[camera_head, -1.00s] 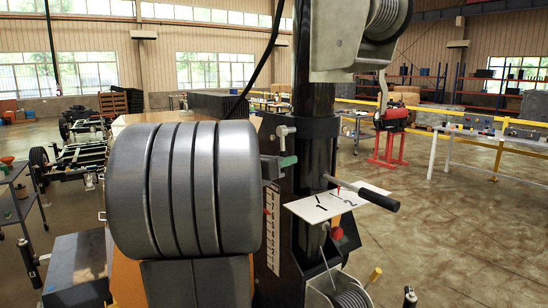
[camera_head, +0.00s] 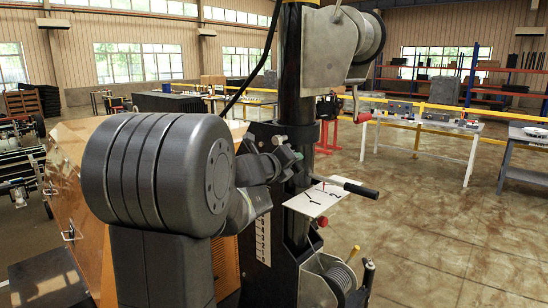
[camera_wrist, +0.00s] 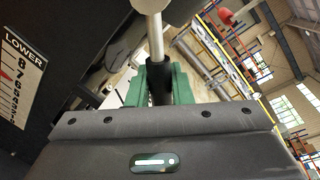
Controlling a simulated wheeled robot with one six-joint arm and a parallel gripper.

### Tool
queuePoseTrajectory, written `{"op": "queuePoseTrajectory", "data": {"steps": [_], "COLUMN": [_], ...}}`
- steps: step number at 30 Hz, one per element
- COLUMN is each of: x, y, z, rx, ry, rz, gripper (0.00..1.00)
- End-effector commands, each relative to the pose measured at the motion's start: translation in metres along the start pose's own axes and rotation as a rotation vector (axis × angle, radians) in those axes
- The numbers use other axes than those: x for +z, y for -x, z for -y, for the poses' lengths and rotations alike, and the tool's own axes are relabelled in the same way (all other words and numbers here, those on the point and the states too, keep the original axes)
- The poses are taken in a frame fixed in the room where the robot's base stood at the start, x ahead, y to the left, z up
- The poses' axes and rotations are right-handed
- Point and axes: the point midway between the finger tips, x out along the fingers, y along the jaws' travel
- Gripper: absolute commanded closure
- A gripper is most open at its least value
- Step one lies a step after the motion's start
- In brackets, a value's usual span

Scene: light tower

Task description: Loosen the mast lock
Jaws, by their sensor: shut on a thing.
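The black mast (camera_head: 292,65) stands upright in the middle of the head view, with a dark collar around it. My gripper (camera_head: 288,157) is at the mast's near left side, just below that collar. In the wrist view its green fingers (camera_wrist: 158,88) are shut on a black grip (camera_wrist: 160,62) at the end of a silver rod (camera_wrist: 153,25). This looks like the mast lock lever; my arm hides much of it in the head view. A small silver fitting (camera_head: 279,140) shows just above the gripper.
A white plate (camera_head: 318,200) marked 1 and 2 and a black-ended handle (camera_head: 355,188) stick out right of the mast. A winch drum (camera_head: 340,276) sits below. A crank with a red grip (camera_head: 362,118) hangs at right. Open floor lies further right.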

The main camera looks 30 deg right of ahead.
Motion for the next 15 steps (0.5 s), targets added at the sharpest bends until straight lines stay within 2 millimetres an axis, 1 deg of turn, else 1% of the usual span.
{"op": "queuePoseTrajectory", "data": {"steps": [1, 3, 15], "x": [0.005, 0.005, 0.011], "y": [0.001, 0.001, 0.005], "z": [0.009, 0.014, 0.035], "rx": [0.000, 0.000, -0.002], "ry": [0.043, 0.106, 0.451], "rz": [-0.007, -0.019, -0.085], "gripper": [1.00, 1.00, 1.00]}}
